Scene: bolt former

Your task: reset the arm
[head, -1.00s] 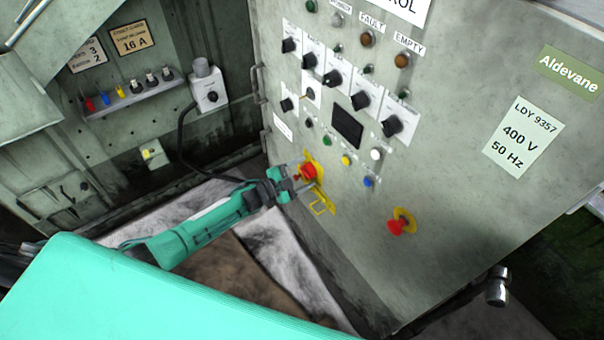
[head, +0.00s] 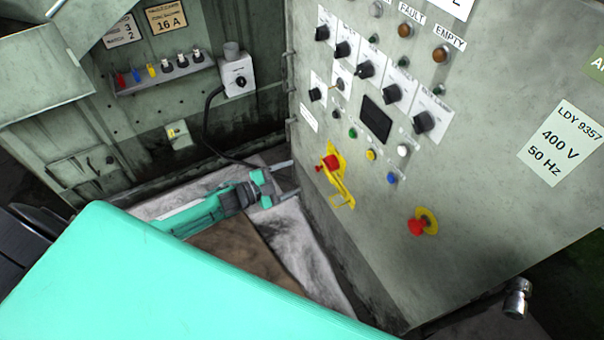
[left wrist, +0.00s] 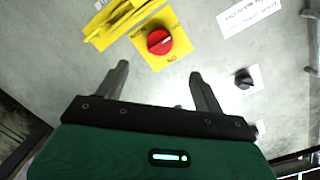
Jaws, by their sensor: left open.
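My left gripper (head: 288,178) is open and empty beside the grey control cabinet (head: 470,165), left of the red rotary switch. The switch (head: 331,162) sits on a yellow plate with a yellow hasp (head: 343,188) hanging at its lower side. In the left wrist view the red switch knob (left wrist: 159,41) on its yellow plate lies beyond the open fingers (left wrist: 160,82), apart from them. My right gripper is not in view.
A red mushroom button (head: 417,227) on a yellow ring is lower right on the cabinet. Black knobs, lamps and a dark display (head: 376,118) fill the panel above. A grey socket box (head: 237,75) with a black cable is on the back wall.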

